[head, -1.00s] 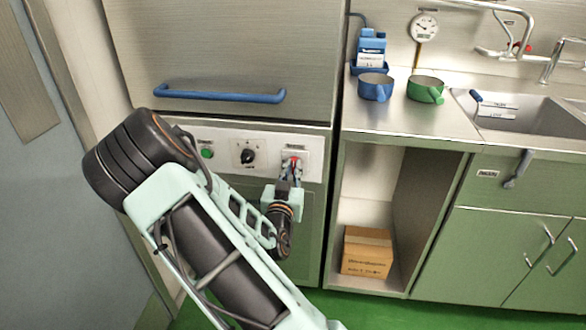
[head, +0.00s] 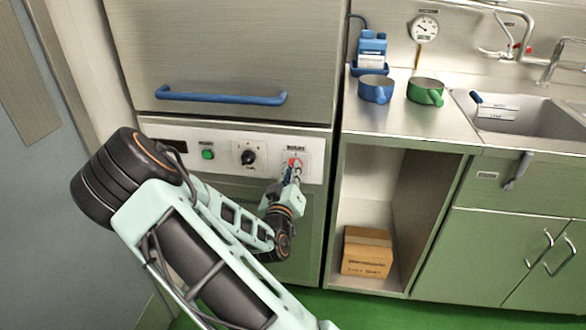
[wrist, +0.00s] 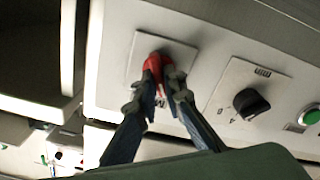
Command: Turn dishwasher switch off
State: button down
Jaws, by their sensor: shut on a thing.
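The dishwasher's control panel (head: 222,158) is a pale strip below the steel hood. At its right end is a red switch (wrist: 153,63) on a square plate (wrist: 132,62). My gripper (wrist: 161,82) is shut on the red switch, its two fingertips on either side of it. In the head view my gripper (head: 291,170) reaches up to the panel's right end and covers most of the switch; only a bit of red shows. The switch's exact setting is hard to read.
A black rotary knob (head: 248,157) and a green button (head: 208,154) sit left of the switch. A blue handle (head: 220,97) runs across the hood above. An open shelf with a cardboard box (head: 367,252) and a counter with blue (head: 376,90) and green (head: 425,92) pots stand right.

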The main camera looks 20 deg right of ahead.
jog(key=n, duration=0.4)
jog(key=n+p, duration=0.1)
jog(key=n, duration=0.2)
jog(key=n+p, duration=0.1)
jog(key=n, duration=0.3)
jog(key=shift+a+f+n, duration=0.1)
jog(key=shift+f+n, duration=0.15)
jog(key=shift+n, duration=0.05)
dwell(0.4)
jog(key=c, duration=2)
grip_release()
jog(key=v, duration=1.2)
